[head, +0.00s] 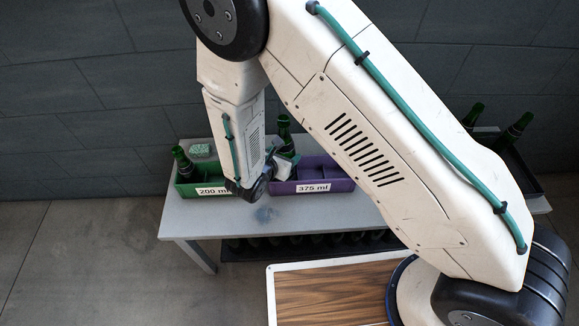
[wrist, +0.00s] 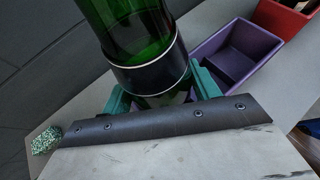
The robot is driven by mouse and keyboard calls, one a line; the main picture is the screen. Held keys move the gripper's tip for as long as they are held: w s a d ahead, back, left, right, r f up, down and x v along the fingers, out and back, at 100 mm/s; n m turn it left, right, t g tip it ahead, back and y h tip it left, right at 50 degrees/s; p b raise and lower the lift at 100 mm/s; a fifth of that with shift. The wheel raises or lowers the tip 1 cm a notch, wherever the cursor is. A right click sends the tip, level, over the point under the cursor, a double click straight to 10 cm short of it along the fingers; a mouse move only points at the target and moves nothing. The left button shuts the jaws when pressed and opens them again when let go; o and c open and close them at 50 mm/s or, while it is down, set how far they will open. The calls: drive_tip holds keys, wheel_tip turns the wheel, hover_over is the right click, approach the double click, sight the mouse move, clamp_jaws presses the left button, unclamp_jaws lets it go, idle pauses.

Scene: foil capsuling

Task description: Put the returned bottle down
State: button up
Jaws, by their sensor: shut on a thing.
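My gripper (wrist: 162,95) is shut on a green glass bottle (wrist: 130,35) with a dark band; its teal fingers show on both sides of the bottle. In the head view a green bottle neck (head: 284,122) stands up at my gripper (head: 284,160), and it seems to be the held bottle. Its base is hidden, so I cannot tell whether it touches anything. The purple crate (head: 340,185), labelled 375 ml, is beside and behind the gripper; its visible compartments look empty in the wrist view (wrist: 270,45). The green crate (head: 188,190), labelled 200 ml, holds a green bottle (head: 183,160).
The crates stand on a grey table (head: 200,222) with a bare front strip. A speckled green block (head: 201,150) lies behind the green crate. A red crate (wrist: 285,18) is beyond the purple one. More bottles (head: 515,130) stand at the right, partly behind my arm. A wooden-topped surface (head: 325,295) is nearer.

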drive_tip(key=shift+f, duration=2.5)
drive_tip(key=o, duration=1)
drive_tip(key=shift+f, duration=0.15)
drive_tip(key=shift+o, duration=0.2)
drive_tip(key=shift+s+a+r, duration=0.15)
drive_tip(key=shift+r, duration=0.1)
drive_tip(key=v, duration=1.1)
drive_tip(key=shift+s, duration=0.2)
drive_tip(key=shift+a, duration=0.1)
